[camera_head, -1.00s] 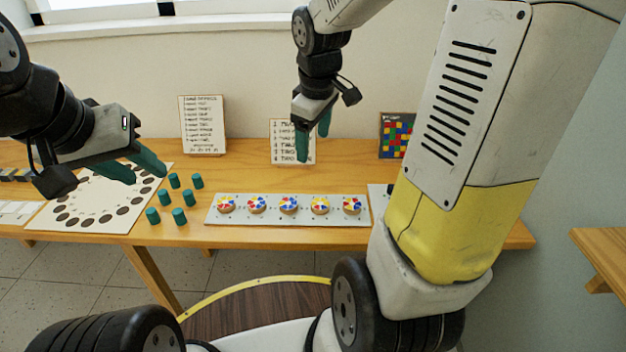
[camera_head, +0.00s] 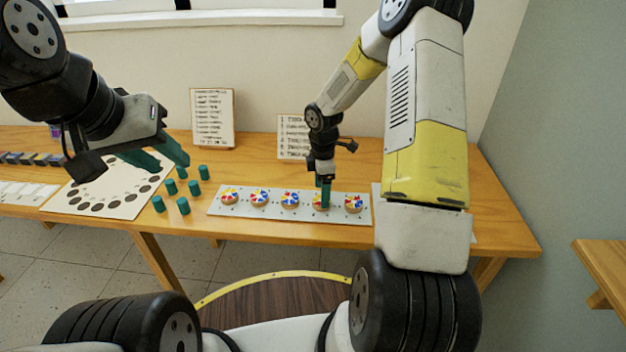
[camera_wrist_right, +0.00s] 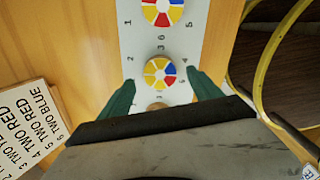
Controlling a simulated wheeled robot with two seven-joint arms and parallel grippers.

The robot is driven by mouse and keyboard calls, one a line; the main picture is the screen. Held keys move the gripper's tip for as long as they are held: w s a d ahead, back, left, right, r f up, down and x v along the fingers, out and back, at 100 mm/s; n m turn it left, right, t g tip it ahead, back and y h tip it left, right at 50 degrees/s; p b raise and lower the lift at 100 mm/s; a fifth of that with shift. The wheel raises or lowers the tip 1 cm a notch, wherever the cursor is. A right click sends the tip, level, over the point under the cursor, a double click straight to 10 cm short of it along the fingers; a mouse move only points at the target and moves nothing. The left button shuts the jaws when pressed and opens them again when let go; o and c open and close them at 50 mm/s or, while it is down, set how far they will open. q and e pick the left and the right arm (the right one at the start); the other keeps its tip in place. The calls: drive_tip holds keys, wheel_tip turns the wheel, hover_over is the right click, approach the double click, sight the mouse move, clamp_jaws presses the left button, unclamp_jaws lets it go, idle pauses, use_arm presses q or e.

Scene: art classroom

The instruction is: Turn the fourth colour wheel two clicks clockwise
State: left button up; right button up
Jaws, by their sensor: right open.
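A pale strip (camera_head: 244,211) on the table carries a row of colour wheels with red, yellow, blue and white sectors. The fourth colour wheel (camera_head: 321,203) is partly hidden by my right gripper (camera_head: 323,195), which points down over it. In the right wrist view the fourth wheel (camera_wrist_right: 160,73) lies between the two green fingertips of my open right gripper (camera_wrist_right: 160,82). Contact cannot be told. The fifth wheel (camera_head: 353,204) is beside it to the right. My left gripper (camera_head: 164,160) is open and empty, above the left part of the table.
Several green pegs (camera_head: 183,206) stand left of the strip. A white board with dark round spots (camera_head: 122,190) lies farther left. A written card (camera_head: 212,118) and a numbered card (camera_head: 291,136) lean at the back wall. The table's front strip is clear.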

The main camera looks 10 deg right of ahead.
drive_tip(key=shift+f, duration=1.5)
drive_tip(key=c, duration=1.4)
